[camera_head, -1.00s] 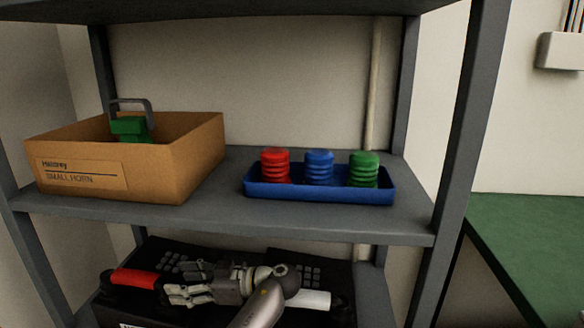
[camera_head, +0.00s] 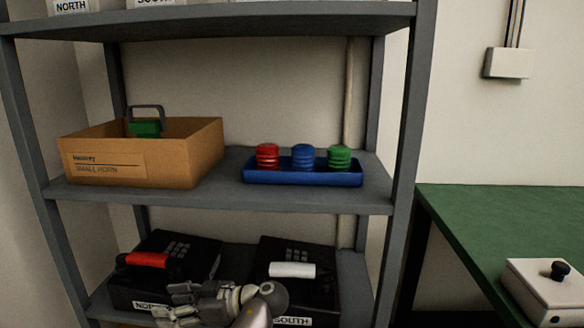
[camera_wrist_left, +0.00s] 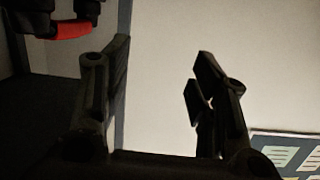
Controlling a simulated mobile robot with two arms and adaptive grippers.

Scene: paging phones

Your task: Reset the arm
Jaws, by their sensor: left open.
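My left gripper (camera_head: 176,303) is at the bottom of the head view, in front of the lower shelf and overlapping the two phones. In the left wrist view its two dark fingers (camera_wrist_left: 150,95) stand apart with only a pale wall between them. Behind it are a black phone with a red handset (camera_head: 147,259) and a black phone with a white handset (camera_head: 292,270). The red handset (camera_wrist_left: 73,30) also shows at the top left of the wrist view. My right gripper does not show.
On the middle shelf (camera_head: 215,195) are a cardboard box (camera_head: 185,165) labelled SMALL HORN and a blue tray (camera_head: 300,178) with red, blue and green ribbed pieces. A green table (camera_head: 480,225) at the right holds a white box with a black knob (camera_head: 545,290).

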